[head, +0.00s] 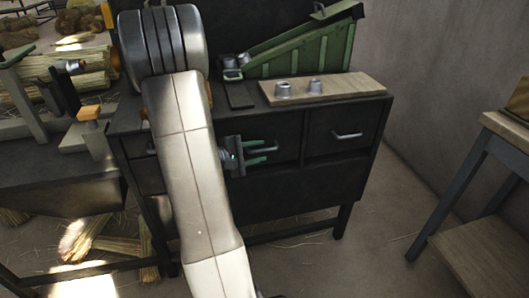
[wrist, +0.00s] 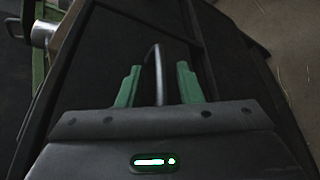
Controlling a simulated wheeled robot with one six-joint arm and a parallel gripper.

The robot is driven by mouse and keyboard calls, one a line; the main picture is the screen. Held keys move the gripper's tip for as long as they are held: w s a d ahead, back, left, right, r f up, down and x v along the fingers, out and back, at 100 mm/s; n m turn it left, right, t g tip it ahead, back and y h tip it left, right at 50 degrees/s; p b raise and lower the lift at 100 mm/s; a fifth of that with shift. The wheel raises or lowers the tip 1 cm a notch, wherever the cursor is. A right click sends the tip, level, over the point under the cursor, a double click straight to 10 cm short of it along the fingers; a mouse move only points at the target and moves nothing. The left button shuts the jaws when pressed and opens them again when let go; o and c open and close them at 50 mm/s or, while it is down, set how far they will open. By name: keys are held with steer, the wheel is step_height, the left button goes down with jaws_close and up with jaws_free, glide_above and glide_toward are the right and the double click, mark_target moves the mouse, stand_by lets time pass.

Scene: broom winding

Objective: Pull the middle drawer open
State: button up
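The middle drawer (head: 288,150) is in the front of a dark metal cabinet and looks shut. Its pale bar handle (head: 269,149) is partly hidden by my gripper. My gripper (head: 263,153) is in front of this drawer, its two green fingers spread. In the wrist view, the handle (wrist: 158,75) stands upright in the picture between the open fingers (wrist: 158,84). There is a gap on both sides, and I see no finger pressing on the handle.
The right drawer (head: 335,128) has its own handle (head: 347,135) and is shut. A wooden board (head: 340,89) with two metal cups and a green sloped device (head: 300,50) are on the cabinet top. A side table (head: 505,125) stands at right. Bare floor lies between.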

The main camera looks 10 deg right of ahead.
mark_target(280, 133)
steer(key=shift+x, duration=1.5)
steer(key=shift+c, duration=0.2)
jaws_close()
